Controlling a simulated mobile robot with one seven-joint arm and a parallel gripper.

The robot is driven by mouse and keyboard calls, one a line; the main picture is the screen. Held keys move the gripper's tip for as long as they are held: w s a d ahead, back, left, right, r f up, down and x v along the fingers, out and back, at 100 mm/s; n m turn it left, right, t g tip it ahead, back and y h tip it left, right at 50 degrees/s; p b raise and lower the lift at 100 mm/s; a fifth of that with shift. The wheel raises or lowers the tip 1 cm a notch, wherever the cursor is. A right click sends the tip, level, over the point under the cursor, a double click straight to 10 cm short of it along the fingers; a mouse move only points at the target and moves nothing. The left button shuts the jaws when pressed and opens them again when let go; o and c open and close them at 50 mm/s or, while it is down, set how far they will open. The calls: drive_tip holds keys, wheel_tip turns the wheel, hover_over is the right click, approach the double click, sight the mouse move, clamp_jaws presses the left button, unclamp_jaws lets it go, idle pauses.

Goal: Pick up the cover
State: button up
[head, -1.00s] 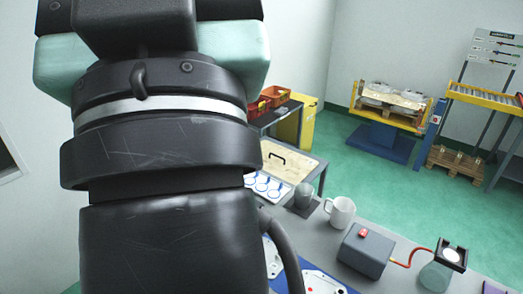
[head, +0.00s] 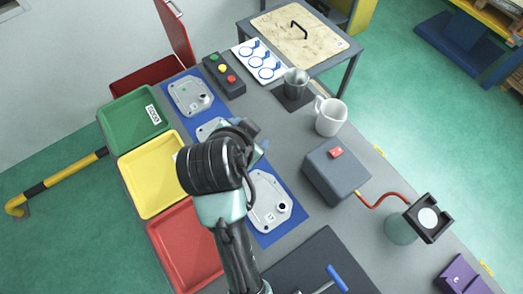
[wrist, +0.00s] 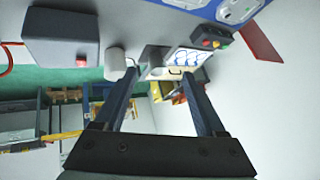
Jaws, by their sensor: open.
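Three grey cast aluminium covers lie in a row on a blue mat (head: 293,212) on the bench in the head view. The far cover (head: 191,97) is fully clear. The middle cover (head: 208,130) is partly hidden by my arm. The near cover (head: 268,205) has a dark round hole and is partly hidden at its left. In the wrist view, parts of two covers show at the top edge, one of them the right cover (wrist: 236,10). My gripper (wrist: 160,73) is open and empty, its fingers wide apart.
Green (head: 138,118), yellow (head: 152,172) and red (head: 185,245) trays line the bench's left side. A button box (head: 224,75), metal cup (head: 296,84), white mug (head: 330,117) and grey box (head: 336,172) stand around the mat.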

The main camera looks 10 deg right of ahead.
drive_tip(key=s+f+m+g, duration=0.3)
drive_tip(key=s+f+g, duration=0.3)
drive_tip(key=s+f, duration=0.55)
approach(284, 206)
drive_tip(key=shift+s+f+h, duration=0.1)
drive_tip(key=shift+f+h, duration=0.2)
drive_tip(key=shift+f, duration=0.05)
drive_tip(key=shift+p+x, duration=0.5)
drive_tip(key=shift+x, duration=2.35)
drive_tip(key=shift+a, duration=0.2)
clamp_jaws()
